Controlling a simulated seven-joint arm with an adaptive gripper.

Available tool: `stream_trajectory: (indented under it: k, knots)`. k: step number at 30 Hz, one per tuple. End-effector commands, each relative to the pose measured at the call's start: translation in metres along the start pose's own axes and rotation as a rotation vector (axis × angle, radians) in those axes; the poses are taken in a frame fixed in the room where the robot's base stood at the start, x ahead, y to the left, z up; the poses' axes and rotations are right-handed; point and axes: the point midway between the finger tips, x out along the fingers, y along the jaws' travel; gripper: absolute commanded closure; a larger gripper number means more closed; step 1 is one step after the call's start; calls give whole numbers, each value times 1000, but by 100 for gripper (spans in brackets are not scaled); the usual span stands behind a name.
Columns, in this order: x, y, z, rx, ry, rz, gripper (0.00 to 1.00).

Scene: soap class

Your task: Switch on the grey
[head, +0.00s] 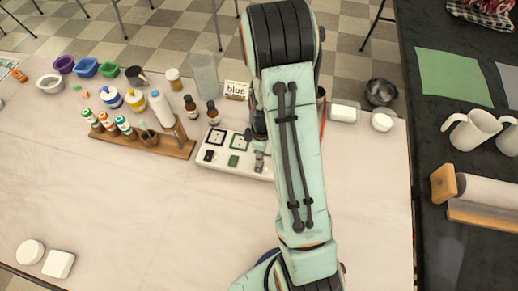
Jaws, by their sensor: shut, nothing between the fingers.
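A white panel (225,168) lies on the pale table, left of my arm. Its front row holds a small black switch (209,155), a green switch (234,160) and a grey part (259,165) near the right end, which seems to be the grey switch. Behind them are dark-framed squares (215,137). My gripper (258,143) is shut and empty over the panel's right part, just behind the grey part. My arm hides most of the gripper and the panel's right end. I cannot tell whether the gripper touches the grey part or how that switch is set.
A wooden rack (170,147) with several bottles stands left. White soap pieces (344,111) lie right of my arm. The table's front left is mostly clear.

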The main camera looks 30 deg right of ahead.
Motion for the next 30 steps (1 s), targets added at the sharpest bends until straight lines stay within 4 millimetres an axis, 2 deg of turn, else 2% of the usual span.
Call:
stream_trajectory:
  k: [5, 12, 18, 23, 30]
  knots:
    - [-32, -7, -1, -2, 3, 6, 100]
    - [-86, -21, 0, 0, 3, 6, 100]
    - [-117, -29, 0, -1, 1, 2, 100]
    - [-128, -32, 0, 0, 0, 1, 100]
    - [-129, -32, 0, 0, -1, -1, 100]
